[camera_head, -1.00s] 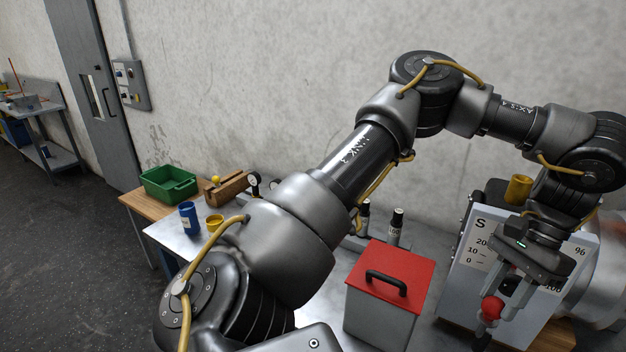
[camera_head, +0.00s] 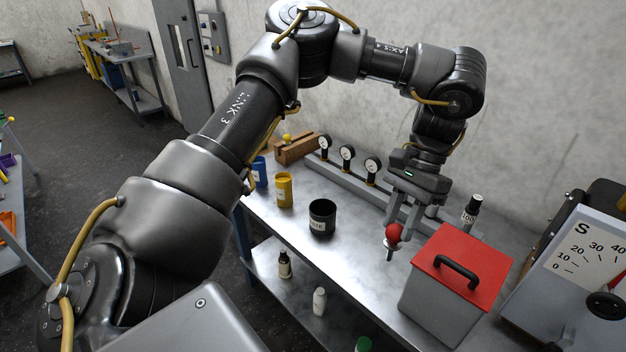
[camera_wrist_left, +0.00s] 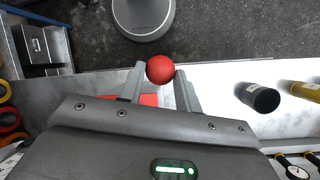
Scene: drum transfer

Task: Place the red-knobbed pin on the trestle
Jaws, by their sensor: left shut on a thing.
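My left gripper (camera_head: 403,220) is shut on the red-knobbed pin (camera_head: 393,234). It holds the pin by its red ball, with a short metallic shank pointing down, above the steel bench and left of the red-lidded box. In the left wrist view the red knob (camera_wrist_left: 160,69) sits between the fingertips, and the shank is hidden behind it. My right gripper is not in view.
The red-lidded box (camera_head: 420,300) stands close right of the pin. A black cup (camera_head: 322,218), yellow cup (camera_head: 284,190) and blue cup (camera_head: 260,172) stand to the left. A rail with gauges (camera_head: 347,154) runs behind. Bare steel bench top (camera_head: 345,258) lies between black cup and box.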

